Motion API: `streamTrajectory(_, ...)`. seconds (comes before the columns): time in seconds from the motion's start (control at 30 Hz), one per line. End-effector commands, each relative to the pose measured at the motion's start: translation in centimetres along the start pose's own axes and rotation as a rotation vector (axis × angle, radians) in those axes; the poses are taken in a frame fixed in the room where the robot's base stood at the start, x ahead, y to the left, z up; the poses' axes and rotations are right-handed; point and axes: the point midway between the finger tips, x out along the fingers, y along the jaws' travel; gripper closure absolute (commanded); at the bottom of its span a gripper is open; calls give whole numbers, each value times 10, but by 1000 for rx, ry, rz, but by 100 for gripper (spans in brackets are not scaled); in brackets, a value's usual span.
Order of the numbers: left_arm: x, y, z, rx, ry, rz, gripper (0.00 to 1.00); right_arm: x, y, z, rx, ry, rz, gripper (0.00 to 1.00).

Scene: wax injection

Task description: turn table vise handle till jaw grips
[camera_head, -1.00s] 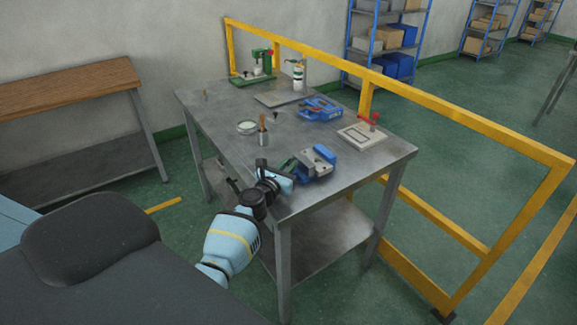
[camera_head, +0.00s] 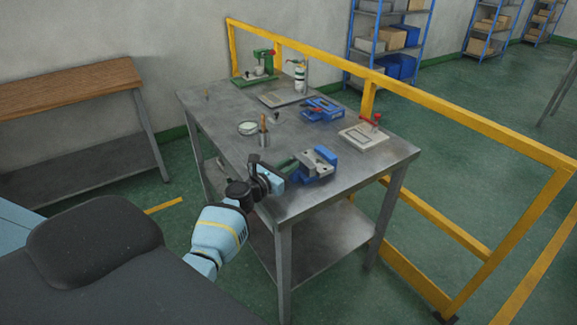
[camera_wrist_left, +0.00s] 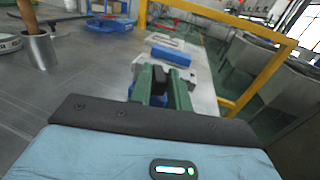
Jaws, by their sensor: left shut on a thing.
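The near vise (camera_head: 313,174), blue with grey jaws, stands on the steel table (camera_head: 235,163) near its front right. My left gripper (camera_head: 289,162) reaches its left side from the table's front edge. In the left wrist view, the green fingers (camera_wrist_left: 161,88) are closed around a dark handle end (camera_wrist_left: 159,82). The vise's blue block (camera_wrist_left: 171,56) and grey part show just beyond them. The fingers hide most of the handle, and I cannot tell the gap between the jaws. My right gripper is in neither view.
A metal cup with a wooden-handled tool (camera_head: 264,139) and a round dish (camera_head: 247,128) stand left of the vise. Another blue vise (camera_head: 322,109) and a red-knobbed plate (camera_head: 363,136) lie behind. A yellow rail (camera_head: 460,121) runs beyond the table.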

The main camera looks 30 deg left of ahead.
Motion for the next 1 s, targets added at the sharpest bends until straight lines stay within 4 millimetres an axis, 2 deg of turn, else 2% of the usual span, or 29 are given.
streamTrajectory(0.87,0,3,2,2,-3,6,100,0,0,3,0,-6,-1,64)
streamTrajectory(0.9,0,3,2,2,-3,6,79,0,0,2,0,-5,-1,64)
streamTrajectory(1.0,0,2,2,2,-3,5,66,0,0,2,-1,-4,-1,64)
